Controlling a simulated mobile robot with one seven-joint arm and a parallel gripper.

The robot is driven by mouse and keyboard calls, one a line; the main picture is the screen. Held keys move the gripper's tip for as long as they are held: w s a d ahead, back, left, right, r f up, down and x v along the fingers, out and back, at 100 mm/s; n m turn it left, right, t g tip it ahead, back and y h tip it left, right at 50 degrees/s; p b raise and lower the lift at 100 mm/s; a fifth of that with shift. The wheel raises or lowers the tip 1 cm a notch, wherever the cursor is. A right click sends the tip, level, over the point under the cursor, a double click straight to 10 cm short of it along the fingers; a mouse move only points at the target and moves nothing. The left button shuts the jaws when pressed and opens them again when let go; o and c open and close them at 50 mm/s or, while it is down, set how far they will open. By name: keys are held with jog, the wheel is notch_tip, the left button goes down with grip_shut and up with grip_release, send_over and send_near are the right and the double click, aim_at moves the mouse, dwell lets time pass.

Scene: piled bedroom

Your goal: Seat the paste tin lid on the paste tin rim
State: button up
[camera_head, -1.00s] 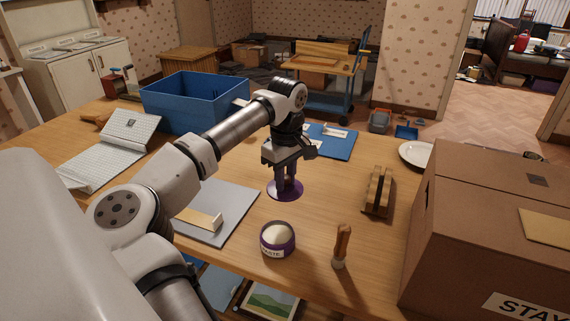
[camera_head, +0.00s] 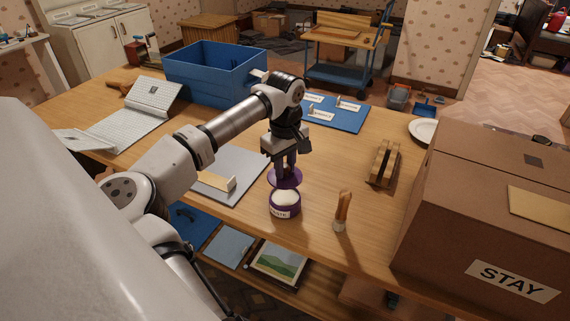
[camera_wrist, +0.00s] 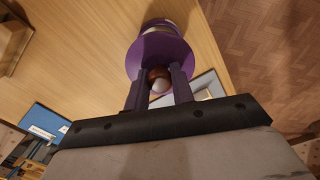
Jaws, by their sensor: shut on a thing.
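The paste tin (camera_head: 285,204) is a short purple tin with a pale top surface and a white label. It stands upright on the wooden table near the front edge. The purple round lid (camera_head: 287,178) is held by its knob in my gripper (camera_head: 286,166), just behind the tin in the head view. In the wrist view the lid (camera_wrist: 160,52) shows as a purple disc with a brown and pale knob between the fingers of my gripper (camera_wrist: 159,84). The tin (camera_wrist: 158,25) shows partly beyond it, its rim mostly hidden. I cannot tell whether lid and tin touch.
A wooden-handled brush (camera_head: 342,211) stands right of the tin. A wooden rack (camera_head: 383,163) and a large cardboard box (camera_head: 480,215) are farther right. A grey board (camera_head: 240,168) lies left. A blue crate (camera_head: 215,78) stands behind.

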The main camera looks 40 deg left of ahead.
aim_at(285, 177)
jog(key=shift+f+b, duration=1.6)
jog(key=shift+f, duration=0.4)
jog(key=shift+f+b, duration=1.45)
jog(key=shift+f, duration=0.05)
dwell(3.4)
dwell(0.3)
jog(key=o, duration=0.8)
jog(key=shift+r, duration=0.2)
